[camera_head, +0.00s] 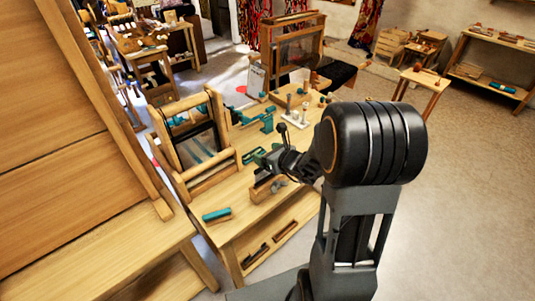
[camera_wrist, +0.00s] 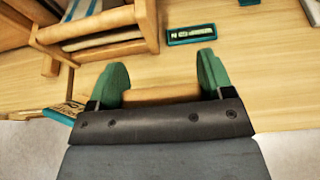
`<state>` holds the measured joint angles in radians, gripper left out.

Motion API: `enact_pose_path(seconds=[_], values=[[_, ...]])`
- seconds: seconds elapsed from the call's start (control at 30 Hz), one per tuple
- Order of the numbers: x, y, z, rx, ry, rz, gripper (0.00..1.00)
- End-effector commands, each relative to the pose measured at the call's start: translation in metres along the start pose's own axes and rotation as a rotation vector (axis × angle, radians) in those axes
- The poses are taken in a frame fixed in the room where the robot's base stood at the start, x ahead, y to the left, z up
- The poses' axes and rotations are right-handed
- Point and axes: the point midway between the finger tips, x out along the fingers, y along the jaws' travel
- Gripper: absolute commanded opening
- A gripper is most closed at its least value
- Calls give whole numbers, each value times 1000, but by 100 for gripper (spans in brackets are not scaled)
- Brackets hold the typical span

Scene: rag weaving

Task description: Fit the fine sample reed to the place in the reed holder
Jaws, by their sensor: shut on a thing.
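In the wrist view my gripper (camera_wrist: 160,82) has its two green fingers on either side of a pale wooden piece (camera_wrist: 165,94). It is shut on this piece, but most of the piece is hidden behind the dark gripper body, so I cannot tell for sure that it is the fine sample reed. In the head view my gripper (camera_head: 267,160) is low over the front of the bench, by a wooden block (camera_head: 262,188). I cannot tell which thing is the reed holder.
A small wooden loom frame (camera_head: 208,186) stands on the bench (camera_head: 240,209) to the left. A teal-and-wood tool (camera_head: 216,215) lies near the front left edge. A teal clamp-like tool (camera_head: 267,121) and several small items lie farther back. Bare bench top lies between them.

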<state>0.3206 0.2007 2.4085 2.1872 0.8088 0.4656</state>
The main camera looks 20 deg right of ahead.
Motion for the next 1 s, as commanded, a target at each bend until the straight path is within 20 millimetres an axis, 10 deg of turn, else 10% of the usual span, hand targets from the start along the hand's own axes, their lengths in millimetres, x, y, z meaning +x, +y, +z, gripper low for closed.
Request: enact_pose_path(seconds=[1.0], values=[[11, 0, -26, -1, -1, 0, 48]])
